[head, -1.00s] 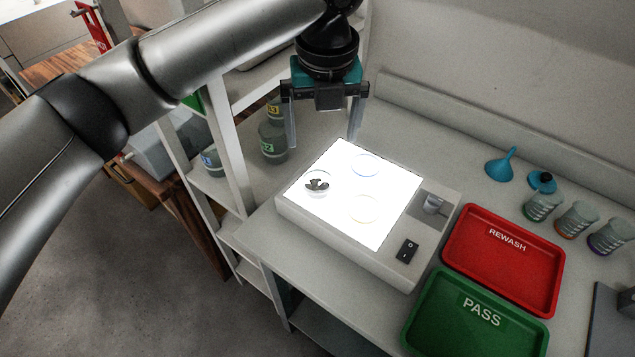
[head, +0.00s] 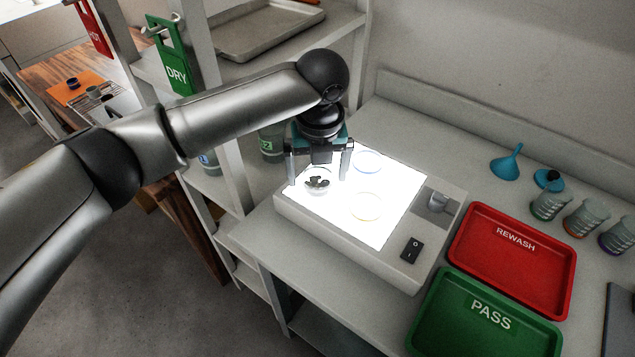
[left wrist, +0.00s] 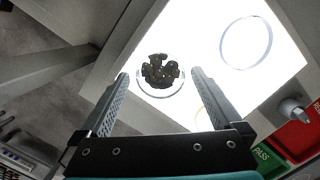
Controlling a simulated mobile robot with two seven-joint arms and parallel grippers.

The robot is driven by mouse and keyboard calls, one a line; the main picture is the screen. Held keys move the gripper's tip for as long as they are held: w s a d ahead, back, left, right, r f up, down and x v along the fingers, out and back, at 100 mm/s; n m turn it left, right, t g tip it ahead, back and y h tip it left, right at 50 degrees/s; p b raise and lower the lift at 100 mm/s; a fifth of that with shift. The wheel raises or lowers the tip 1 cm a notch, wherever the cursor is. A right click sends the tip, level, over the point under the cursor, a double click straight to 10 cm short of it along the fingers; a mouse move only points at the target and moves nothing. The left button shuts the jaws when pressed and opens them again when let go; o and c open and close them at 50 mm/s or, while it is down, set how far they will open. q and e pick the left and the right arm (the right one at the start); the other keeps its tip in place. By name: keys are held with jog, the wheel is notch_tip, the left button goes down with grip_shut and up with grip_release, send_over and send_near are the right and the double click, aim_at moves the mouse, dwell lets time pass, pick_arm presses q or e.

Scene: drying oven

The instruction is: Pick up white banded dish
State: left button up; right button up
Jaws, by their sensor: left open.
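A small clear dish with a pale rim (head: 309,191) holds dark clumps and sits at the left side of the lit panel; it seems to be the white banded dish. It also shows in the left wrist view (left wrist: 171,93). My left gripper (head: 319,179) is open, pointing down, its fingers on either side of this dish. In the left wrist view, the dish lies between the fingertips (left wrist: 160,76), with gaps on both sides. I cannot tell the fingertips' exact height above the panel. My right gripper is not in view.
A blue-rimmed dish (head: 367,171) and a yellow-rimmed dish (head: 366,218) lie on the light box (head: 385,232). A red REWASH tray (head: 520,272) and green PASS tray (head: 470,338) lie right. A shelf post (head: 228,150) stands close left of the gripper.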

pick_arm(q)
jog(key=shift+f, duration=0.25)
jog(key=c, duration=1.3)
jog(key=shift+r, duration=0.1)
